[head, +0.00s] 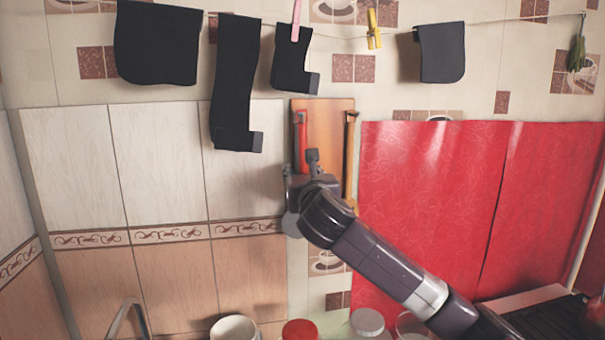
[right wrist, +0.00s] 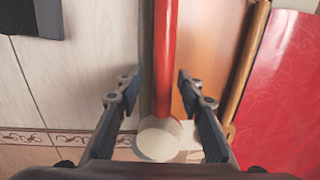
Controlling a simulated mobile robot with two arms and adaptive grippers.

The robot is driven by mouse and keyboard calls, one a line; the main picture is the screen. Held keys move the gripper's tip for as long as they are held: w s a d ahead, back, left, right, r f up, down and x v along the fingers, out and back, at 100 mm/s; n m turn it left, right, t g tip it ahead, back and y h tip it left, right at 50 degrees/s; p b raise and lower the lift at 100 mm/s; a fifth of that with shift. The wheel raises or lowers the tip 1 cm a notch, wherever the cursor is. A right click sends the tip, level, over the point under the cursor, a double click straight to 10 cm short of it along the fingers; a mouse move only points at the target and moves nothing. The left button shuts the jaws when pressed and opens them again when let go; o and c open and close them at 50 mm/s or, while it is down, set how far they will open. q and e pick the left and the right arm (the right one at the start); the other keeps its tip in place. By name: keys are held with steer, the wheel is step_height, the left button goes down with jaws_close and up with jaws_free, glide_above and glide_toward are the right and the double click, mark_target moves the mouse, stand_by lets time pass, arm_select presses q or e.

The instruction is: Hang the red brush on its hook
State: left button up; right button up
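The red brush (head: 301,138) is upright against the wall, in front of the left side of an orange-brown board (head: 325,118). Its red handle (right wrist: 165,60) also shows in the right wrist view, with a pale round end (right wrist: 158,140) below. My right gripper (head: 302,172) is at the brush's lower handle. In the right wrist view my right gripper (right wrist: 156,82) is open, one finger on each side of the handle, with gaps on both sides. I cannot make out the hook; the top of the brush is near the board's upper edge. My left gripper is not in view.
A wooden-handled tool (head: 350,150) hangs close to the right of the brush. Black cloth pieces (head: 236,75) hang from a line above. A red oilcloth (head: 430,190) covers the wall at right. A white cup (head: 234,327) and a red-lidded jar (head: 299,330) stand below.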

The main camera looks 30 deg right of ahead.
steer(key=v, duration=1.1)
steer(key=shift+s+a, duration=0.15)
steer(key=shift+s, duration=0.2)
